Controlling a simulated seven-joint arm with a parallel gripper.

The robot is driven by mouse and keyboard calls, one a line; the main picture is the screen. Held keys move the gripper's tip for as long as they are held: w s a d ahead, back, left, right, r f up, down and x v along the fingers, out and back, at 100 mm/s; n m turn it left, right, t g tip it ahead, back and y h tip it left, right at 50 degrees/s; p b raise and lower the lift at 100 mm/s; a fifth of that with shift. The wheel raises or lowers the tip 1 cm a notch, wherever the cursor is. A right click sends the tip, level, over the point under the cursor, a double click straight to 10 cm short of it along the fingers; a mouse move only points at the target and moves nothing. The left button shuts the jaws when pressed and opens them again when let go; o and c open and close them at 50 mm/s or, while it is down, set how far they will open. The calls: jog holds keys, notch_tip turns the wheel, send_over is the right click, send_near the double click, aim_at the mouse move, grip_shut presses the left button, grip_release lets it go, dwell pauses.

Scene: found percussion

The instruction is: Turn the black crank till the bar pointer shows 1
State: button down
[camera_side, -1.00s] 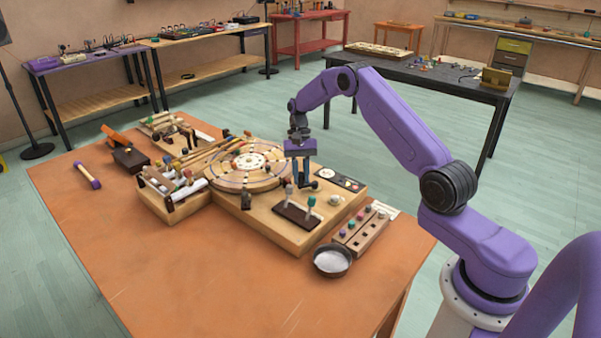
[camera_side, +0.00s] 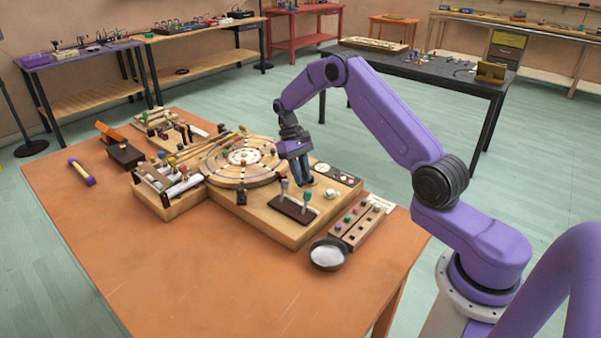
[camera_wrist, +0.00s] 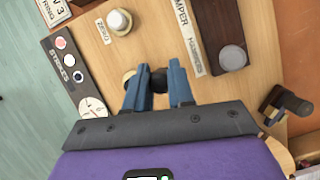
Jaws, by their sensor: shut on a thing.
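My gripper (camera_side: 307,181) is tilted over the right part of the wooden instrument. In the wrist view its two blue fingers (camera_wrist: 160,66) are closed around the dark knob of the black crank (camera_wrist: 158,80). The crank is mostly hidden by the fingers in the side view. A pale round part shows beside the left finger in the wrist view. A white dial (camera_wrist: 93,107) with a thin pointer sits at the lower end of a dark panel (camera_wrist: 54,47). I cannot read which number the pointer shows.
A cream knob (camera_wrist: 119,22) stands beyond the fingers, near a ZERO label. A dark block with levers (camera_side: 294,208) stands just in front of the gripper. The round wheel (camera_side: 243,158) lies to its left. A bowl (camera_side: 327,254) stands at the front right.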

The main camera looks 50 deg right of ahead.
dwell(0.3)
jog(key=c, duration=1)
grip_release()
jog(key=shift+o, duration=0.2)
jog(key=v, duration=1.2)
jog(key=shift+s, duration=0.1)
